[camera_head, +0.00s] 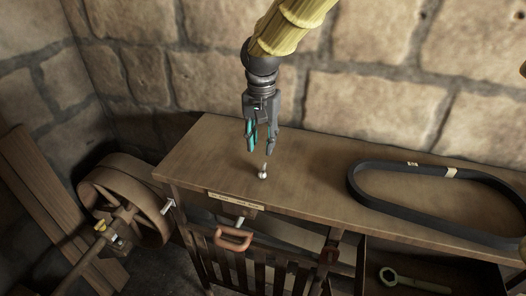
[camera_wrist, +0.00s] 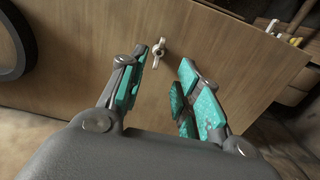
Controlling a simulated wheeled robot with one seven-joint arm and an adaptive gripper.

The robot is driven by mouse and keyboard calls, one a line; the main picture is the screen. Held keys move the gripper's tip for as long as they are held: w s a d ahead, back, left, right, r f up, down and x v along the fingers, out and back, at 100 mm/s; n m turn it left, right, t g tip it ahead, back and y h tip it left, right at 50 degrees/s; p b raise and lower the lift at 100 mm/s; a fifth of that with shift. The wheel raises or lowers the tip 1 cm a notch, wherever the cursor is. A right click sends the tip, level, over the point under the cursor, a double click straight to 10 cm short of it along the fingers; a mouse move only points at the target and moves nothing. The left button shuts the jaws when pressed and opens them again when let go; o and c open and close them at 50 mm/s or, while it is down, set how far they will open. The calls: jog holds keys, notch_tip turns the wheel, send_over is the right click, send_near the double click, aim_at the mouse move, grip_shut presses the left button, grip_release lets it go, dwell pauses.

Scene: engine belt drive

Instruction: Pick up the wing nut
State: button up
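The wing nut (camera_head: 262,172) is a small silver metal piece on the wooden table top, near its front edge. It also shows in the wrist view (camera_wrist: 159,48), just beyond my fingertips and nearer the left finger. My gripper (camera_head: 261,148) points down above the table, a little above and behind the wing nut in the head view. In the wrist view my gripper (camera_wrist: 163,72) has its two teal-padded fingers apart with nothing between them. The wing nut is not between the pads.
A black belt (camera_head: 357,187) lies on the table's right side. A wheel (camera_head: 95,190) stands left of the table. A wrench (camera_head: 415,283) lies in a compartment below the top. The stone wall (camera_head: 380,110) rises behind. The table around the wing nut is clear.

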aim_at(261, 172)
jog(key=s+f, duration=0.1)
jog(key=s+f+p, duration=0.1)
jog(key=shift+s+a+f+p, duration=0.1)
jog(key=shift+a+f+p, duration=0.1)
jog(key=shift+f+p, duration=0.1)
jog(key=w+f, duration=0.2)
jog(key=f, duration=0.1)
jog(key=shift+w+d+p, duration=0.1)
jog(key=shift+p, duration=0.3)
jog(key=shift+f+p, duration=0.25)
jog(key=shift+p, duration=0.05)
jog(key=shift+s+f+p, duration=0.2)
jog(key=shift+f+p, duration=0.1)
jog(key=shift+p, duration=0.05)
jog(key=shift+s+f+p, duration=0.45)
jog(key=shift+s+f, duration=0.15)
jog(key=shift+w+f, duration=0.45)
jog(key=shift+f, duration=0.4)
jog(key=shift+w+f, duration=0.15)
jog(key=shift+f, duration=0.05)
jog(key=shift+s+r, duration=0.25)
jog(key=shift+s, duration=0.15)
jog(key=shift+c, duration=0.6)
jog(key=shift+w+f, duration=0.1)
jog(key=shift+w, duration=0.05)
grip_shut()
